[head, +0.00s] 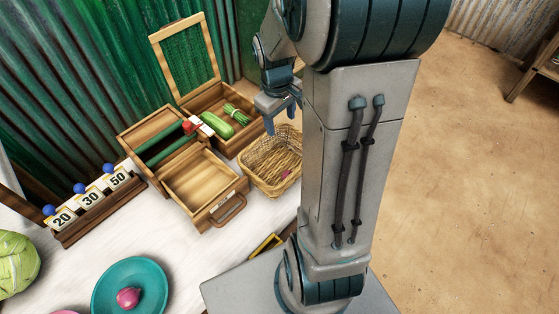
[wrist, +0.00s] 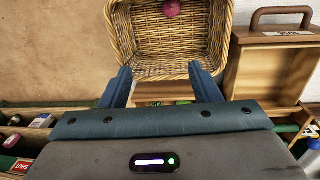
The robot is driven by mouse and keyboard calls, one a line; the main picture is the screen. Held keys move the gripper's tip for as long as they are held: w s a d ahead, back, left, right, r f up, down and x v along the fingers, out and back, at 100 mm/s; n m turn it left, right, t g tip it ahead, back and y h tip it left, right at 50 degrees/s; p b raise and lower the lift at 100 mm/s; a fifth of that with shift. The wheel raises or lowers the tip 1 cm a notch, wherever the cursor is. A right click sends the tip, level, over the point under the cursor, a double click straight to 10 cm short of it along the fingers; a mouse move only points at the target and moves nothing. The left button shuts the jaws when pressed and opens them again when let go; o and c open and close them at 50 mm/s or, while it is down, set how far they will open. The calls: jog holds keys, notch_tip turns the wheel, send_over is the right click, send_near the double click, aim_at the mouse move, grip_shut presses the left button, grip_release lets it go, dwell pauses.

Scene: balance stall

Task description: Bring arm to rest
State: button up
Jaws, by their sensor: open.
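My arm (head: 345,150) stands upright in the right half of the head view and hides part of the stall behind it. My gripper (head: 283,112) is at the upper middle, pointing down above the back edge of a wicker basket (head: 262,180). In the wrist view my gripper (wrist: 165,88) is open, with nothing between its two blue fingers. The basket (wrist: 175,70) is just beyond the fingertips and holds a small pinkish-purple item (wrist: 171,8). I cannot tell whether the fingers touch the basket rim.
A wooden box with an open drawer (head: 200,185) stands left of the basket. Behind is an open-lidded crate (head: 185,60) with green vegetables. A rack of number cards (head: 90,200), a cabbage (head: 15,262) and a teal dish (head: 105,290) with an onion (head: 128,298) are at left.

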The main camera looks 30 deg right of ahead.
jog(key=shift+a+r, duration=0.1)
jog(key=shift+r, duration=1.1)
jog(key=s+a+r+m+t, duration=0.1)
jog(key=s+a+r, duration=0.2)
jog(key=s+a, duration=0.2)
jog(key=s+a+r+m+t+y, duration=0.1)
jog(key=s+a+r+m, duration=0.1)
jog(key=s+a, duration=0.3)
jog(key=shift+s+a+r+m+t, duration=0.3)
jog(key=shift+s+r, duration=0.45)
jog(key=shift+s, duration=0.45)
